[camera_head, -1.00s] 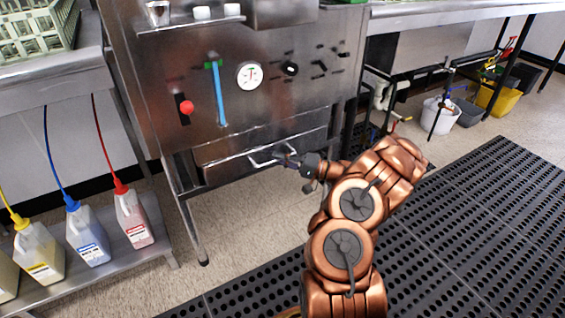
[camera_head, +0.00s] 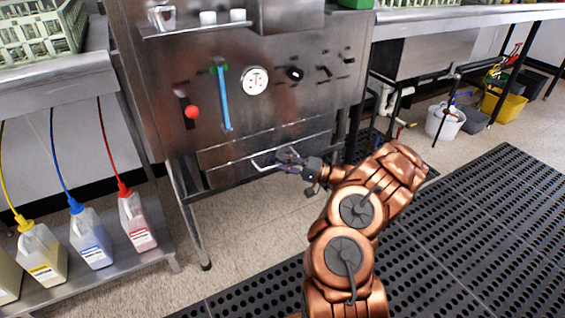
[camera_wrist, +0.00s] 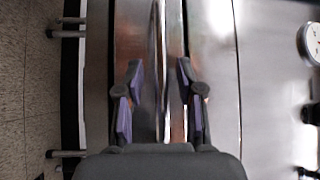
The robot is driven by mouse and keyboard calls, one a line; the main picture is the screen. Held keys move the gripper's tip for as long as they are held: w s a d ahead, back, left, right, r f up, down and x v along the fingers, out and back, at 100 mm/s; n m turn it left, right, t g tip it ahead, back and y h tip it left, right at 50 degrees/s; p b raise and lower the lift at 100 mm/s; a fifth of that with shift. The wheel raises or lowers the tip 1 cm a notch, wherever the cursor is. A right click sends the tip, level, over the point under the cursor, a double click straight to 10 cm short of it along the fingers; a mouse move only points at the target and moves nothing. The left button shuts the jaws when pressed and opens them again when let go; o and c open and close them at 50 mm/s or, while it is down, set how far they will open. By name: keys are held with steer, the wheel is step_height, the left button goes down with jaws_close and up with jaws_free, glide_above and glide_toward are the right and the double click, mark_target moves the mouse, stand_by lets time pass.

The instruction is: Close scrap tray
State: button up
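The scrap tray (camera_head: 228,174) is a steel drawer low in the front of the steel machine, with a bar handle (camera_head: 262,165) across its face. How far it stands out is hard to tell. My gripper (camera_head: 284,157) is at the right part of the handle and hides some of it. In the wrist view my gripper (camera_wrist: 160,78) is open, with its two fingers apart. The bright handle bar (camera_wrist: 158,45) runs lengthwise between them, with gaps on both sides. I cannot see any contact.
The machine panel above carries a red knob (camera_head: 192,112), a blue tube (camera_head: 224,100) and a gauge (camera_head: 255,81). A machine leg (camera_head: 190,222) stands left of the tray. Chemical bottles (camera_head: 90,238) sit on a low shelf at left. Black mats (camera_head: 470,230) cover the floor at right.

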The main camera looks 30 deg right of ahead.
steer(key=v, duration=1.2)
steer(key=shift+a, duration=0.1)
